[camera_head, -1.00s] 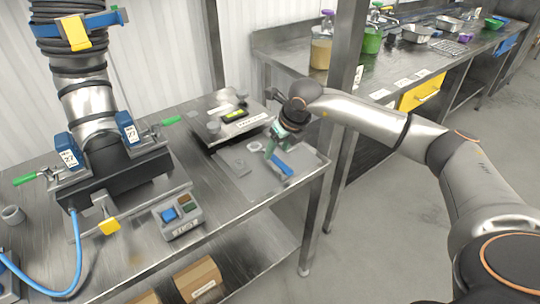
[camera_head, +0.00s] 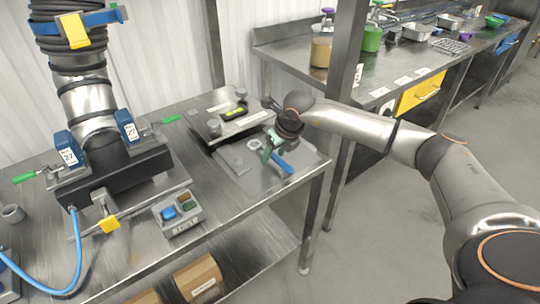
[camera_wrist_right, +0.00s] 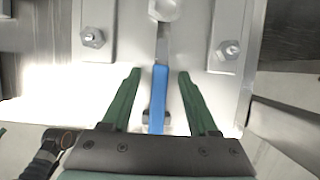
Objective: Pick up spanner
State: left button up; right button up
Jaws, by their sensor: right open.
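The spanner has a blue handle (camera_head: 282,163) and lies on the grey plate at the right end of the near bench. In the right wrist view its blue handle (camera_wrist_right: 158,98) runs up the middle, with a metal shank and a head (camera_wrist_right: 165,9) at the top edge. My right gripper (camera_head: 267,152) is at the spanner, and its green fingers (camera_wrist_right: 157,72) are open, one on each side of the handle with a gap to both. Whether the fingers reach the plate cannot be told. My left gripper is not in view.
Two bolts (camera_wrist_right: 92,37) flank the spanner in the wrist view. A scale-like device (camera_head: 232,115) stands behind the plate. A button box (camera_head: 178,214) and a clamped machine with a hose (camera_head: 108,172) stand to the left. A metal post (camera_head: 343,110) rises close behind my right arm.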

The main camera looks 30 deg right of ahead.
grip_shut()
dwell(0.6)
